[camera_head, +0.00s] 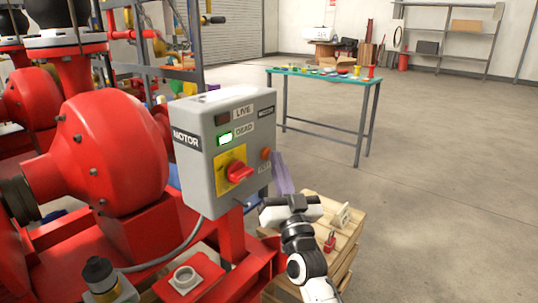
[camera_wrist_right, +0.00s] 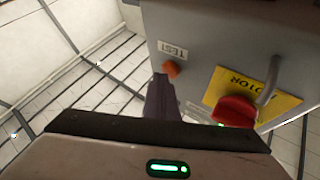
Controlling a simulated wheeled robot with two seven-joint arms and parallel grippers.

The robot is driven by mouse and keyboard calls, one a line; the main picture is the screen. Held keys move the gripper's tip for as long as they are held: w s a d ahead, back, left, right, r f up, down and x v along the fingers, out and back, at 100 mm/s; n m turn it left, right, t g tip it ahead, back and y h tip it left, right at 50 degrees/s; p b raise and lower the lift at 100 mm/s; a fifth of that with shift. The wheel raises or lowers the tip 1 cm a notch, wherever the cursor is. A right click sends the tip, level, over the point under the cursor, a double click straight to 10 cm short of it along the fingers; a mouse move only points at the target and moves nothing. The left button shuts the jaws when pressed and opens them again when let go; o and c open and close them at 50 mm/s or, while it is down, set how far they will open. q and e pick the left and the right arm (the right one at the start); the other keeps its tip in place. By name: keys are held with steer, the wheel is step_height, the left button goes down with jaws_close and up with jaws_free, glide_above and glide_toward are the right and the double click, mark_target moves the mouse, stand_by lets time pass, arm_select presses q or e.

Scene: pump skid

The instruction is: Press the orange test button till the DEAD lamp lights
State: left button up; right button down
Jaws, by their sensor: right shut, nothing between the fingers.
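The grey motor control box (camera_head: 200,185) stands beside the red pump. On its face, the DEAD lamp (camera_head: 232,138) is lit green and the LIVE lamp (camera_head: 222,118) is dark. The orange test button (camera_head: 266,153) is on the right of the face; it also shows in the right wrist view (camera_wrist_right: 172,68), beside the TEST label. My right gripper (camera_head: 277,158) is shut and empty, its purple-grey fingers (camera_wrist_right: 161,78) reaching up to the button. The tips overlap the button's edge in the wrist view; I cannot tell whether they touch it. My left gripper is out of view.
A red rotary switch (camera_head: 239,172) on a yellow plate sits left of the button. A wooden crate (camera_head: 340,250) with small items stands below my right wrist. A green-topped table (camera_head: 300,72) stands behind. The floor to the right is clear.

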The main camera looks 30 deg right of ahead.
steer(key=shift+s+d+p, duration=0.25)
steer(key=shift+s+p, duration=0.05)
steer(key=shift+s, duration=0.35)
steer(key=s, duration=0.1)
steer(key=s+d+p, duration=0.1)
steer(key=s, duration=0.1)
steer(key=s+d+p, duration=0.1)
steer(key=shift+s, duration=0.3)
steer(key=shift+a+f, duration=0.1)
stand_by(0.6)
